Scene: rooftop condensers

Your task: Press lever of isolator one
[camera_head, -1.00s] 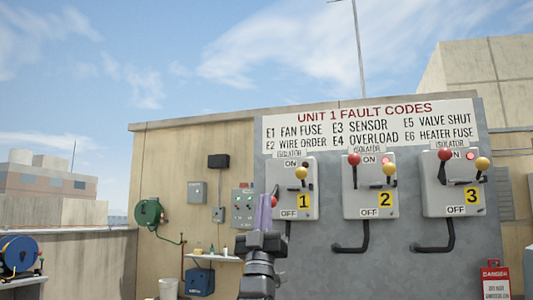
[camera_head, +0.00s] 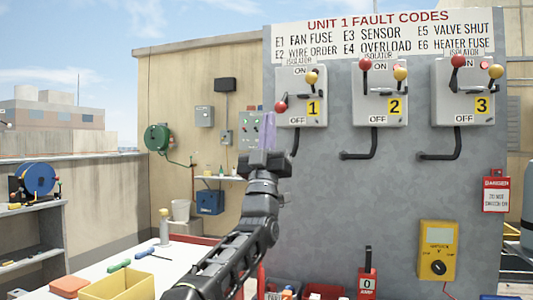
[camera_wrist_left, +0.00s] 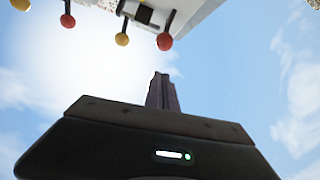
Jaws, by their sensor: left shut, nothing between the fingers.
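Isolator one (camera_head: 294,112) is a grey box marked 1, at the left of the panel row. Its lever's red ball (camera_head: 281,106) sits low at the box's left side, between the ON and OFF labels. A yellow ball (camera_head: 312,78) is higher on the same box. My left gripper (camera_head: 268,115) is shut and empty, fingers pointing up, just left of the red ball in the picture; I cannot tell whether they touch. In the left wrist view the shut fingers (camera_wrist_left: 161,78) point toward the same red ball (camera_wrist_left: 164,41), with a gap in the picture. My right gripper is out of view.
Isolator two (camera_head: 365,110) and isolator three (camera_head: 445,108) stand to the right, their red balls up. A yellow meter (camera_head: 438,235) hangs below. A white worktop (camera_head: 115,272) with a yellow bin (camera_head: 118,288) is at lower left. The panel's middle is bare.

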